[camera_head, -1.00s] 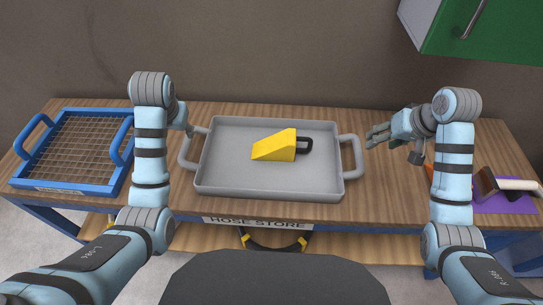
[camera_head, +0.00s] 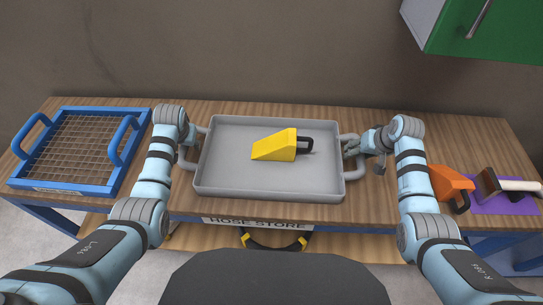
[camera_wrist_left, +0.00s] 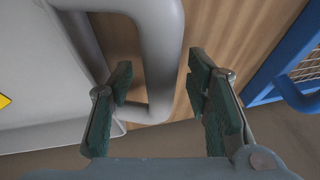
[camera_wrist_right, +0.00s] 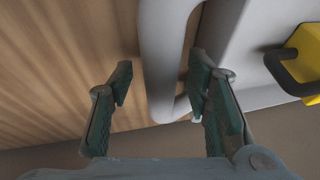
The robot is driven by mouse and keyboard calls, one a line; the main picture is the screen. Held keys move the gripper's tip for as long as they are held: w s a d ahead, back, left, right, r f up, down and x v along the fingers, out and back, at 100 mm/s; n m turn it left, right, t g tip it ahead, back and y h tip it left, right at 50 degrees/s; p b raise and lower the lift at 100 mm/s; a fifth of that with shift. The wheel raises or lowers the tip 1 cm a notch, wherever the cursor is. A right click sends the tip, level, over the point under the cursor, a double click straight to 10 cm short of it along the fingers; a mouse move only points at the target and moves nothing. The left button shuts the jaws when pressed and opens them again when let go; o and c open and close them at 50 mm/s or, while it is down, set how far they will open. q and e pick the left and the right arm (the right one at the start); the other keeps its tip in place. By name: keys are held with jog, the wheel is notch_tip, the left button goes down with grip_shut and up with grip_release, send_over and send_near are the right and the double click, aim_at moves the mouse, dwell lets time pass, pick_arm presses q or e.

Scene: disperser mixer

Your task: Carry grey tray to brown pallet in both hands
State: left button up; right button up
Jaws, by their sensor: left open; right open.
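The grey tray (camera_head: 225,178) lies flat on the wooden bench, with a looped handle at each side. A yellow wedge with a black handle (camera_head: 276,146) sits in it. My left gripper (camera_head: 193,137) is at the tray's left handle; in the left wrist view its open fingers (camera_wrist_left: 160,95) straddle the handle bar (camera_wrist_left: 158,50). My right gripper (camera_head: 353,146) is at the right handle; in the right wrist view its open fingers (camera_wrist_right: 160,95) straddle that bar (camera_wrist_right: 162,50). Neither gripper is closed on a handle. No brown pallet can be made out.
A blue-framed mesh sieve (camera_head: 62,185) with handles lies to the left on the bench (camera_head: 290,209). An orange tool (camera_head: 450,188) and a brush on a purple mat (camera_head: 508,206) lie at right. A green cabinet (camera_head: 490,35) hangs at upper right.

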pick_arm(q)
jog(key=shift+s+r, duration=0.1)
pick_arm(e)
jog(key=shift+s+r, duration=0.1)
pick_arm(q)
grip_shut()
pick_arm(e)
grip_shut()
